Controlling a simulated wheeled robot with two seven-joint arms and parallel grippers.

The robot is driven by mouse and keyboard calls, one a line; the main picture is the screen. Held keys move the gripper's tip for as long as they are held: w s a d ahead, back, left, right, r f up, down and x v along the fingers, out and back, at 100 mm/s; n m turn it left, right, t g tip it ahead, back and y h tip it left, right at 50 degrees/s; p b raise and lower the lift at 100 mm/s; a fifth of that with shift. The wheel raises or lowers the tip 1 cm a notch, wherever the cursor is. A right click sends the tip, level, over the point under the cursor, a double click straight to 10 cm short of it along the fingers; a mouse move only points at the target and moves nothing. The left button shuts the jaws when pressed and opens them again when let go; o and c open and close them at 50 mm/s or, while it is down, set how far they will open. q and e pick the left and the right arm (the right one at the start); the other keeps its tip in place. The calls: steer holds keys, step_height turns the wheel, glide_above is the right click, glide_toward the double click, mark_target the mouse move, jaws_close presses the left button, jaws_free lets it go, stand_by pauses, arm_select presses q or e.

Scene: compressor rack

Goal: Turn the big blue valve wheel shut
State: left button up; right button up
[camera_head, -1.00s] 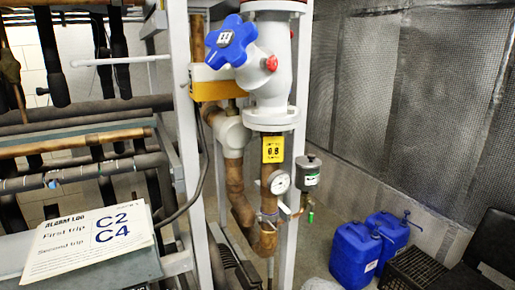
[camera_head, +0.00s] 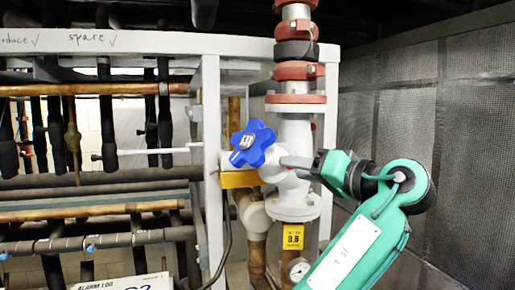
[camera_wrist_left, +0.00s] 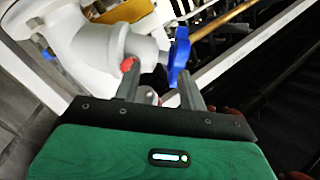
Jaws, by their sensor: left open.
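The big blue valve wheel (camera_head: 252,144) is on the left side of the white valve body (camera_head: 295,130). In the left wrist view the wheel (camera_wrist_left: 179,55) shows edge-on, close to the tip of the right-hand finger. My left gripper (camera_head: 292,163) is at the valve body, just right of the wheel, its fingers partly hidden by its own body. In the left wrist view the gripper (camera_wrist_left: 160,80) is open, with white valve parts beyond the gap. A red cap (camera_wrist_left: 128,64) is by the left-hand fingertip. I cannot tell whether either finger touches. My right gripper is not in view.
A grey frame post (camera_head: 211,150) stands left of the wheel. A yellow block (camera_head: 238,180) sits below the wheel. A yellow tag (camera_head: 293,238) and a gauge (camera_head: 298,269) are on the copper pipe below. Pipes fill the rack at left; a mesh wall (camera_head: 410,120) is behind.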

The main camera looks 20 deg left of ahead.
mark_target(261, 146)
arm_select(q)
step_height(261, 146, up, 4)
steer(key=s+d+n, duration=0.1)
steer(key=s, duration=0.1)
steer(key=shift+g+y, duration=0.3)
steer(key=shift+y, duration=0.1)
steer(key=p+x, duration=0.7)
steer(key=x, duration=0.5)
steer(key=shift+w+a+f, duration=0.1)
steer(key=shift+a+f, duration=0.05)
steer(key=shift+a, duration=0.15)
steer(key=shift+w+a+f+p, duration=0.15)
steer(key=shift+w+a+p, duration=0.1)
steer(key=shift+a+p, duration=0.2)
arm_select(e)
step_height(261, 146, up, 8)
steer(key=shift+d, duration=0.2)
